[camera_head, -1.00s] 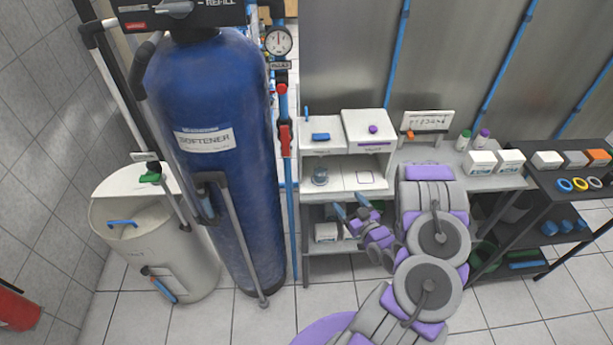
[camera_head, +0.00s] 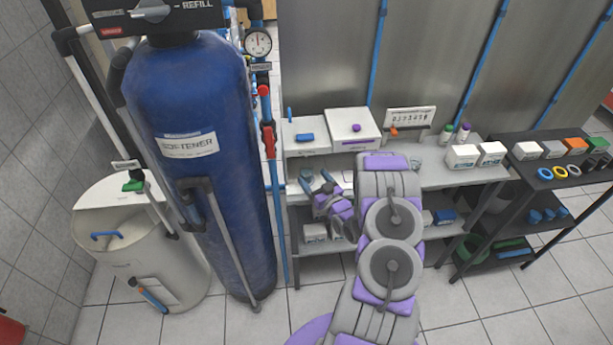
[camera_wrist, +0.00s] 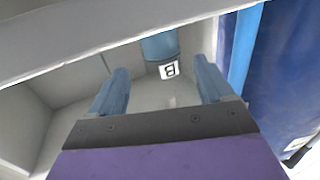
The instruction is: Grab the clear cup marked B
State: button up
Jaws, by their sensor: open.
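The clear cup marked B (camera_wrist: 158,47) shows in the wrist view at the top middle, bluish and see-through, with a white label bearing a black B. Its upper part is cut off by a pale edge across the picture. My gripper (camera_wrist: 159,72) is open, one finger on each side of the cup's line, with nothing held. The cup appears just beyond the fingertips; I cannot tell whether they touch it. In the head view my gripper (camera_head: 317,181) is at the left part of the white bench, where the cup is hard to tell from the fingers.
A tall blue softener tank (camera_head: 205,110) stands close on the left, with a blue pipe (camera_wrist: 243,50) beside the bench. White boxes (camera_head: 352,130) sit on a raised level behind my gripper. A dark shelf (camera_head: 545,185) with small items is at the right.

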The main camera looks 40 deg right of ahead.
aim_at(310, 175)
jog(key=shift+w+d+b, duration=0.15)
jog(key=shift+w+b, duration=0.05)
jog(key=shift+w, duration=1.2)
jog(key=shift+w+d+b, duration=0.15)
jog(key=shift+w, duration=1.2)
jog(key=c, duration=1.1)
jog(key=shift+r, duration=0.1)
